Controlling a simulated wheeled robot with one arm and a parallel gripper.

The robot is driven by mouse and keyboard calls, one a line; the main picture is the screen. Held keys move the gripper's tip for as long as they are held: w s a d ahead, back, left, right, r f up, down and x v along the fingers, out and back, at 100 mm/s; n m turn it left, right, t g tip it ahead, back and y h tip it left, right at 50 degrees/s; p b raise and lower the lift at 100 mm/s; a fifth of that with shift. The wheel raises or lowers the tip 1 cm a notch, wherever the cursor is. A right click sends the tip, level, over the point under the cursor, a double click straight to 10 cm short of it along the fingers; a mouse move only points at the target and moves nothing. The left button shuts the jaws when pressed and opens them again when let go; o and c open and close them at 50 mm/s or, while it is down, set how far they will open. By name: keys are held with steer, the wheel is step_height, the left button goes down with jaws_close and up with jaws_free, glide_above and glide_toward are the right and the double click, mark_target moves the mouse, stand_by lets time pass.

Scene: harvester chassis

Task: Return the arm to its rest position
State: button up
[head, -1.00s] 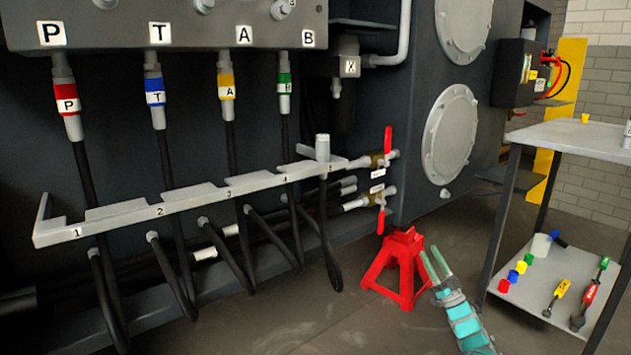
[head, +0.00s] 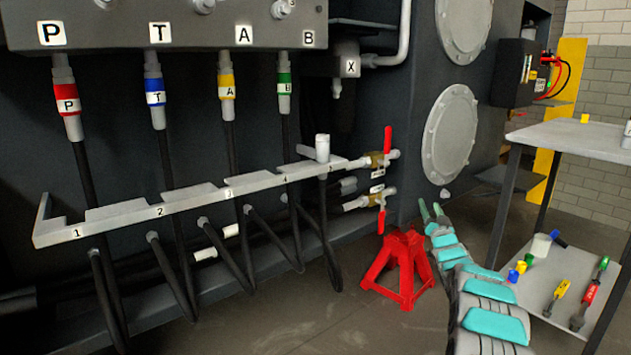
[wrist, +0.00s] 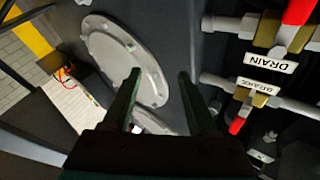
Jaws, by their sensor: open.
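My gripper (head: 431,207) is in the head view, in front of the dark chassis, just above and right of the red jack stand. Its two teal fingers are apart and point up and away, with nothing between them. My grey and teal arm (head: 478,290) runs from the bottom right edge up to it. In the wrist view, the open fingers (wrist: 159,82) frame a round bolted cover plate (wrist: 125,58) on the chassis. The valves with the DRAIN label (wrist: 270,62) lie to the right of the fingers, apart from them.
The red jack stand (head: 398,268) stands on the floor left of my arm. A grey cart (head: 570,138) with caps and tools on its lower shelf is to the right. A hose rack (head: 200,197) and red-handled valves (head: 387,140) are left of my gripper.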

steer(key=s+a+g+h, duration=0.1)
steer(key=s+a+g, duration=0.55)
steer(key=s, duration=0.65)
steer(key=s+a+g, duration=0.5)
steer(key=s+a, duration=0.2)
steer(key=s, duration=0.6)
steer(key=s+a+f+n+g, duration=0.1)
steer(key=s+a+f+g, duration=0.2)
steer(key=s, duration=1.4)
steer(key=s+a+f+n+g+y, duration=0.1)
steer(key=s+a+g, duration=0.3)
steer(key=s, duration=1.2)
steer(key=s+a+f+n+g, duration=0.2)
steer(key=s+g, duration=0.2)
steer(key=s, duration=1.3)
step_height(320, 180, up, 13)
steer(key=p, duration=1.2)
steer(key=shift+s+a+f, duration=0.2)
steer(key=shift+s, duration=0.15)
